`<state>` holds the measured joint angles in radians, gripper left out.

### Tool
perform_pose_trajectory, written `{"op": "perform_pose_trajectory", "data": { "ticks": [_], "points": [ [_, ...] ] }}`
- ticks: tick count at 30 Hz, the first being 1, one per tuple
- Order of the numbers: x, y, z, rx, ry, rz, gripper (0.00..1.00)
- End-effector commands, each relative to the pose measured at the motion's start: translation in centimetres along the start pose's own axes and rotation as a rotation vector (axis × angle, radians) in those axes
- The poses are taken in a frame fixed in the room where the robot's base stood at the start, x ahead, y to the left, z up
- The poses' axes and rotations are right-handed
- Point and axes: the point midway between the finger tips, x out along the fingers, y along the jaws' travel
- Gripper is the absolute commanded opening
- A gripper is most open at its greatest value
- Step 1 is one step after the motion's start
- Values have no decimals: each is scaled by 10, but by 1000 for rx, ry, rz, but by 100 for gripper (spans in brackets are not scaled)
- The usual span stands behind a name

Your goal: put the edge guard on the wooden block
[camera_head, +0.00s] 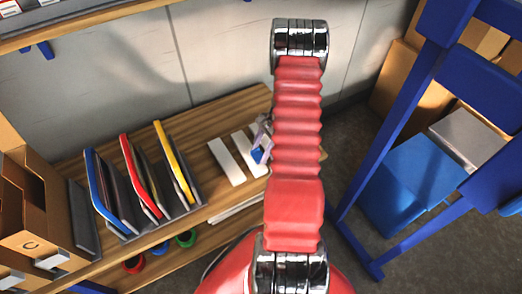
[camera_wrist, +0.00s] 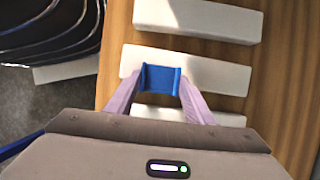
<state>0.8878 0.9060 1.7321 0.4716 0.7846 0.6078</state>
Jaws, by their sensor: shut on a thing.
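The edge guard (camera_wrist: 161,80) is a small blue channel-shaped piece. My gripper (camera_wrist: 160,85) is shut on it, with one lilac finger on each side in the wrist view. The guard shows over a pale bar (camera_wrist: 222,76); I cannot tell whether it touches the bar. Other pale bars lie above (camera_wrist: 198,18) and below (camera_wrist: 158,113) it in that view. Which of these is the wooden block I cannot tell. In the head view, the blue guard (camera_head: 257,155) shows beside two pale bars (camera_head: 227,161) (camera_head: 251,153), and my arm hides part of that area.
The bars lie on a wooden shelf (camera_head: 208,118). A rack with blue, red and yellow folders (camera_head: 175,165) stands left of them. A cardboard box (camera_head: 30,215) is further left. A blue frame (camera_head: 390,140) and a blue bin (camera_head: 405,180) stand at the right.

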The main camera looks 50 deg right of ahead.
Motion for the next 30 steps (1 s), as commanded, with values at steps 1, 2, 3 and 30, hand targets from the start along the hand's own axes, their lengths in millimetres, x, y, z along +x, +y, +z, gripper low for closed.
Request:
{"op": "perform_pose_trajectory", "data": {
  "ticks": [1,2,3,30],
  "points": [
    [1,0,0,0,0,0,26],
    [1,0,0,0,0,0,50],
    [1,0,0,0,0,0,53],
    [-48,0,0,1,1,-3,67]
  ]
}}
